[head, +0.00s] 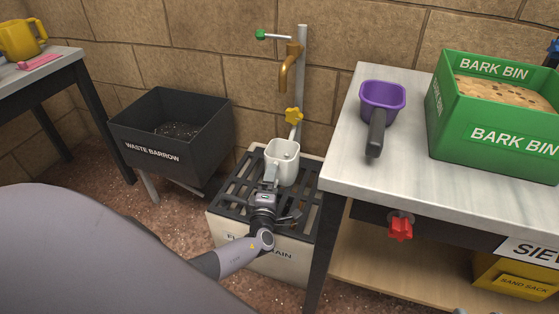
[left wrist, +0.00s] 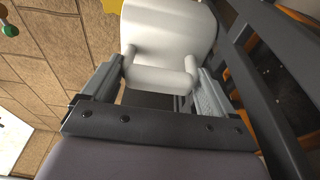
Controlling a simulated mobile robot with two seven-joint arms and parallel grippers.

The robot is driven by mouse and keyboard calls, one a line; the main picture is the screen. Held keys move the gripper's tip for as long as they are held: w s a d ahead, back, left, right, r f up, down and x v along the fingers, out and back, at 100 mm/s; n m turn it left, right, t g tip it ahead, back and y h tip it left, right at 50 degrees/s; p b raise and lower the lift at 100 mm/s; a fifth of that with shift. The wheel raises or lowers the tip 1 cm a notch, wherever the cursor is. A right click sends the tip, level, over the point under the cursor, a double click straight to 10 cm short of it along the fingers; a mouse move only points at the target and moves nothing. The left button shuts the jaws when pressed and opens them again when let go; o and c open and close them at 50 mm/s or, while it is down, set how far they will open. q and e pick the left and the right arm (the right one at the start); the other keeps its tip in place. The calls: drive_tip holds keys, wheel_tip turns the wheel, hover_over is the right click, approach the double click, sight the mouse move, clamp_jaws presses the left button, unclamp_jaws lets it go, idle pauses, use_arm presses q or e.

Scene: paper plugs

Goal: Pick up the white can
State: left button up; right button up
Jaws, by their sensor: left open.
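The white can (head: 287,151) stands upright on the dark grate of the drain (head: 228,195), under the brass tap (head: 290,66). It also fills the upper middle of the left wrist view (left wrist: 170,28), with its handle towards me. My left gripper (head: 270,176) is at the near side of the can. In the left wrist view its two fingers (left wrist: 160,80) are apart, one on each side of the can's handle. I cannot tell whether they touch it. My right gripper is not in view.
A table with a purple scoop (head: 382,97) and a green bark bin (head: 490,130) stands close on the right. The black waste barrow (head: 150,151) is on the left.

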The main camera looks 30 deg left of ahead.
use_arm(q)
drive_tip(key=shift+w, duration=0.1)
drive_tip(key=shift+c, duration=0.3)
drive_tip(key=c, duration=0.8)
drive_tip(key=shift+a, duration=0.1)
